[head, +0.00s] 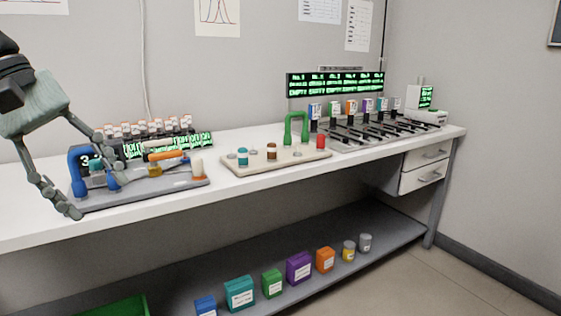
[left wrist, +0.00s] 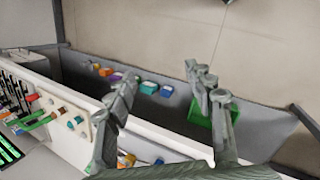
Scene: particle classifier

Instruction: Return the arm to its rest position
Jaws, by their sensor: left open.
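My left gripper (head: 98,197) is at the left of the head view, with its fingers pointing down over the left end of the white bench. The fingers are spread apart and hold nothing. My right arm is not in view.
The white bench (head: 235,136) carries a beige board (head: 285,160) with a green handle, and a grey rack (head: 370,131) at the right. Several vials (head: 155,127) stand behind my gripper. Coloured boxes (head: 298,267) and a green bin (head: 115,307) sit below.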

